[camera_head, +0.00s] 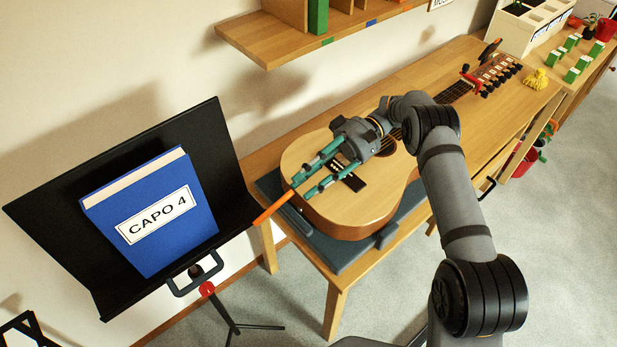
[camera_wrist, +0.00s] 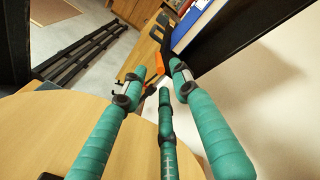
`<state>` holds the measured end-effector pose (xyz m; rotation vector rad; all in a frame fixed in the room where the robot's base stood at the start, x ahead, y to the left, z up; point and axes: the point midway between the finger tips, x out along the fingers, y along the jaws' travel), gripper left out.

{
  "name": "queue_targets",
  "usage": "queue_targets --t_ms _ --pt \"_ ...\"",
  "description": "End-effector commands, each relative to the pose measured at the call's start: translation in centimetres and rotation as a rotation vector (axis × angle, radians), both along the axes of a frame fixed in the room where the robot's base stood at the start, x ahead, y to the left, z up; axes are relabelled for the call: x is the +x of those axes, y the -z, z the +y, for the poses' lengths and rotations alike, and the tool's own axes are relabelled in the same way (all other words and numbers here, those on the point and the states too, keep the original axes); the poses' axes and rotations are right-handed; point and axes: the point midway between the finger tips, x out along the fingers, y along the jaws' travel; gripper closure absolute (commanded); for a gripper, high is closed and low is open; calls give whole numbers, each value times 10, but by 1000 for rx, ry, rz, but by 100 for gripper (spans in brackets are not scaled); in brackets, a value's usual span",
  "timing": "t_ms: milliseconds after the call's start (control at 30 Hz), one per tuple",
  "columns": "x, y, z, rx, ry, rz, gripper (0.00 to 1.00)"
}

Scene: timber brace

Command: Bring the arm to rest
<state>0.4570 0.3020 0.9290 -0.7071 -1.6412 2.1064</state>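My gripper (camera_head: 318,174) has teal fingers and hangs over the lower body of an acoustic guitar (camera_head: 375,205), near its dark bridge. The wrist view shows the three teal fingers of the gripper (camera_wrist: 160,80) with separate tips, above a pale wooden surface. My arm reaches across the guitar from the lower right, bent at the elbow. The guitar lies face up on a dark grey pad (camera_head: 345,252) on the wooden table (camera_head: 520,100). Whether the fingers touch the guitar cannot be told.
A black music stand (camera_head: 215,135) at left holds a blue book (camera_head: 160,225) labelled "CAPO 4". A red clamp-like piece (camera_head: 469,77) sits by the guitar neck. A wooden shelf (camera_head: 300,42) overhangs the table's back.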

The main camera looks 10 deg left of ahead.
Motion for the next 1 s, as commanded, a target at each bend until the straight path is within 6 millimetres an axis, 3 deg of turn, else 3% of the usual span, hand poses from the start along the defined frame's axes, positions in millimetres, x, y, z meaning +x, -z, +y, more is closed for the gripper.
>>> queue_targets --t_ms 667,1000 --pt "5 -1 -4 -1 1 0 70" --pt "-22 4 15 -2 -1 1 70"
